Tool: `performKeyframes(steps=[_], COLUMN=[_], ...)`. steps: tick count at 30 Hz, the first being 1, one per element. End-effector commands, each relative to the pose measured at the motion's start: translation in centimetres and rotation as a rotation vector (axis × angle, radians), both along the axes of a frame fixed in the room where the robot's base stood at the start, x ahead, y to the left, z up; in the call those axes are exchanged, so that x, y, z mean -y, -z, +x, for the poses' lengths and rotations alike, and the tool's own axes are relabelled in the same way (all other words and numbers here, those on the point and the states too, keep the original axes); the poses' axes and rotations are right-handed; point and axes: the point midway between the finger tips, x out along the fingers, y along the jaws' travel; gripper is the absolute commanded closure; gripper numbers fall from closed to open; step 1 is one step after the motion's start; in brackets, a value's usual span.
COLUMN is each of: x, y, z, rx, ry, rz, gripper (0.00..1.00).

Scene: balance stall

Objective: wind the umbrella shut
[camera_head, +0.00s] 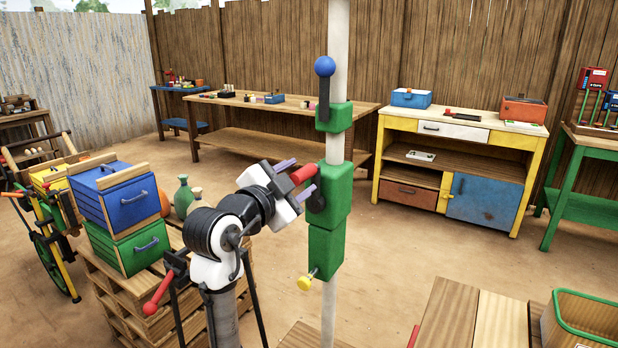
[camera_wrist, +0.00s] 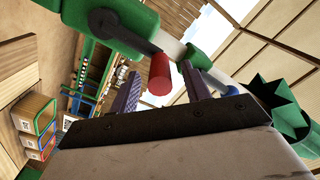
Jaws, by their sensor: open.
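The white umbrella pole (camera_head: 337,60) stands upright with green housings (camera_head: 326,250) on it. A crank with a dark arm (camera_wrist: 122,30) and a red handle (camera_head: 303,174) sits on the middle housing. My gripper (camera_head: 297,178) is open at the crank, one purple finger on each side of the red handle. The wrist view also shows the red handle (camera_wrist: 160,76) between the spread fingers, with gaps on both sides. A blue-knobbed lever (camera_head: 325,67) points up at the upper housing, and a yellow knob (camera_head: 305,283) sticks out low. The canopy is out of the head view.
A blue crate (camera_head: 122,204) on a green crate (camera_head: 140,247) stands on pallets at left, near my arm. A long wooden bench (camera_head: 250,101) and a yellow cabinet (camera_head: 480,135) stand behind. A green-rimmed crate (camera_head: 585,335) is at lower right. Open ground lies between.

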Motion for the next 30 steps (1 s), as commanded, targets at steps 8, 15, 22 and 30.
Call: performKeyframes(steps=[8,15,22,30], x=[-1.7,-3.1,-4.4,-5.2], y=[0.1,0.0,0.0,0.0], z=[-2.2,-4.1,-6.0,-7.1], rx=[0.001,0.002,0.002,0.000], ry=[-0.003,-0.003,-0.002,-0.001], rz=[-0.001,0.000,-0.001,0.000], gripper=[0.53,0.53,0.53,0.53])
